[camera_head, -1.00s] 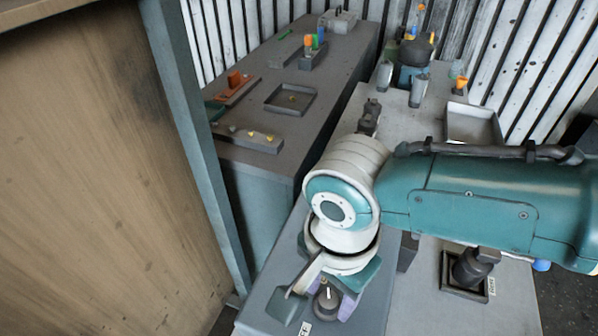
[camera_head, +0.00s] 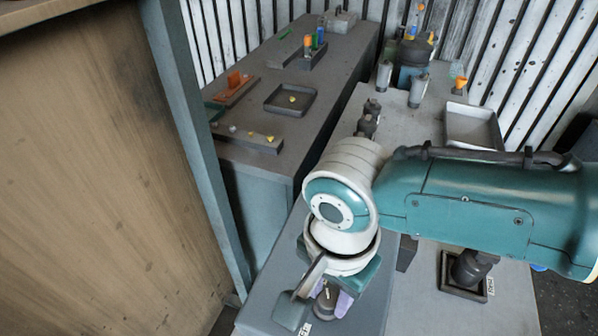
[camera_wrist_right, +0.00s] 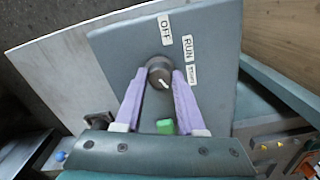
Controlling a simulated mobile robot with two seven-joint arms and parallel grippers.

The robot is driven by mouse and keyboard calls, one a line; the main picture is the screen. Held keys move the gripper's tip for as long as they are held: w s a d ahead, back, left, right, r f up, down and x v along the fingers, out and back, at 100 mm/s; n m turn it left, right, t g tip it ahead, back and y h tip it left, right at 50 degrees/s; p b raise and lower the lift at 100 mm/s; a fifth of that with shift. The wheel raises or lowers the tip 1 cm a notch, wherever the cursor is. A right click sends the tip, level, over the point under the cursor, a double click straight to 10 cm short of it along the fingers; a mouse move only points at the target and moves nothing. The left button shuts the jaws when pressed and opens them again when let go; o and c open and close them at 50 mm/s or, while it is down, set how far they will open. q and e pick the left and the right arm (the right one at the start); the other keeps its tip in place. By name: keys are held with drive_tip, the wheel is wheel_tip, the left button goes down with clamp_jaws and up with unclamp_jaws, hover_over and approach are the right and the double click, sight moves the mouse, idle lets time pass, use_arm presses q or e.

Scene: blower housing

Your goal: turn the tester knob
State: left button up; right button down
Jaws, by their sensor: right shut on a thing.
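The tester knob (camera_wrist_right: 158,72) is a dark round knob with a white pointer line, on a grey panel (camera_wrist_right: 120,58). White labels stand beside it: OFF (camera_wrist_right: 166,29), RUN (camera_wrist_right: 187,48) and a third too small to read. In the wrist view the pointer line slants to the lower right. My right gripper (camera_wrist_right: 160,76) has its two purple fingers shut on the knob, one on each side. In the head view my right gripper (camera_head: 327,297) is low in the middle, around the knob (camera_head: 326,306), which is partly hidden. My left gripper is not in view.
A green part (camera_wrist_right: 165,127) shows between the fingers. A dark fixture in a square tray (camera_head: 465,292) stands right of the panel. A shallow metal tray (camera_head: 472,125) and a bench with small parts (camera_head: 225,155) are farther back. A wooden panel (camera_head: 90,170) fills the left.

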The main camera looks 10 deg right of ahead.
drive_tip(key=shift+n+p, duration=0.4)
drive_tip(key=shift+n, duration=0.7)
drive_tip(key=n, duration=0.3)
drive_tip(key=shift+n, duration=0.3)
drive_tip(key=n, duration=0.3)
drive_tip(key=shift+n+p, duration=0.3)
drive_tip(key=shift+p, duration=0.05)
drive_tip(key=n, duration=0.3)
drive_tip(key=shift+n, duration=0.4)
drive_tip(key=n, duration=1.2)
drive_tip(key=shift+n, duration=0.4)
